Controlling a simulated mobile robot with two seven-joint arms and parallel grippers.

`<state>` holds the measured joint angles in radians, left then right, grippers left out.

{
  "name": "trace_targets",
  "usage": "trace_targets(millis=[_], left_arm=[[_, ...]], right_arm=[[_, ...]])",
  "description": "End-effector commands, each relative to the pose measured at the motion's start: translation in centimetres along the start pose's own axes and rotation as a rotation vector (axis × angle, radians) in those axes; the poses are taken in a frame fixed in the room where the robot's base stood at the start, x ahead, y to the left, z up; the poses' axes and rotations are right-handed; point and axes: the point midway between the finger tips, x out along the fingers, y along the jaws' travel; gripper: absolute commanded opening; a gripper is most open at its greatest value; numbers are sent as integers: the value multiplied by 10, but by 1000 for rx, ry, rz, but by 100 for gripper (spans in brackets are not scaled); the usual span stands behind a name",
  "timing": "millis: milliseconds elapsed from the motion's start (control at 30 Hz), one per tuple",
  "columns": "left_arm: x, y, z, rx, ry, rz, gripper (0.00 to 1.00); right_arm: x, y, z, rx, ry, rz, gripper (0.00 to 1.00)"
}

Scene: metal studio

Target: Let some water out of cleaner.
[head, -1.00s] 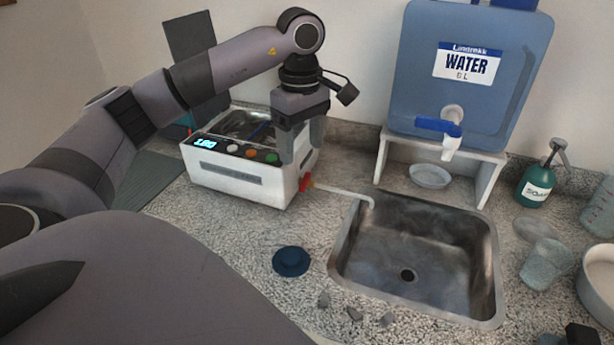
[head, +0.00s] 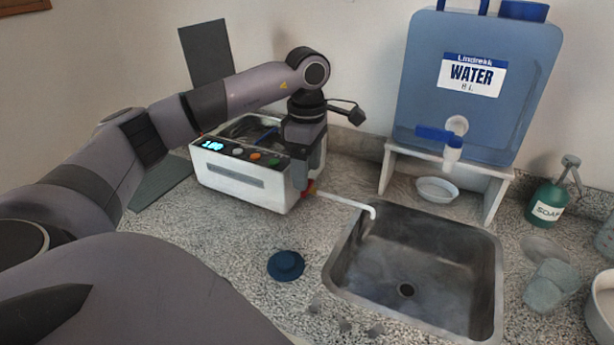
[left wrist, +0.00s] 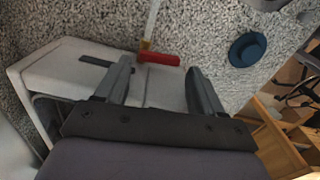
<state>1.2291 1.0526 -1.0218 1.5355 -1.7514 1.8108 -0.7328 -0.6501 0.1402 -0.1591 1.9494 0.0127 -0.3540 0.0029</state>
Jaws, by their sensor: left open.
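The cleaner (head: 240,182) is a white box with an open top, a lit display reading about 180 or 190 and several coloured buttons. A red valve handle (left wrist: 158,59) sits on its right side, on a brass fitting with a white drain pipe (head: 347,203) that ends over the sink (head: 420,275). My left gripper (head: 304,183) points down at the cleaner's right end, close to the red handle. In the left wrist view its two fingers (left wrist: 160,80) are apart, with the handle showing between and just beyond their tips. I cannot tell whether they touch it. My right gripper is not in view.
A blue water tank (head: 480,85) stands on a white stand at the back, with a bowl (head: 437,190) under its tap.

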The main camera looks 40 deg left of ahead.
Motion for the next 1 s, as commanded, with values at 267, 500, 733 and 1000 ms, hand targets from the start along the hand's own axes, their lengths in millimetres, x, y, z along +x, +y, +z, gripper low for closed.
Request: trace_targets(millis=[267, 500, 733, 1000], left_arm=[[26, 0, 0, 0, 0, -1, 68], [28, 0, 0, 1, 0, 0, 68], [27, 0, 0, 1, 0, 0, 26], [27, 0, -3, 103, -1, 0, 26]], right_arm=[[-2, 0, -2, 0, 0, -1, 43], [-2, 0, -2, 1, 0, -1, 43], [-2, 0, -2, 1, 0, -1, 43], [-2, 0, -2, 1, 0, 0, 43]])
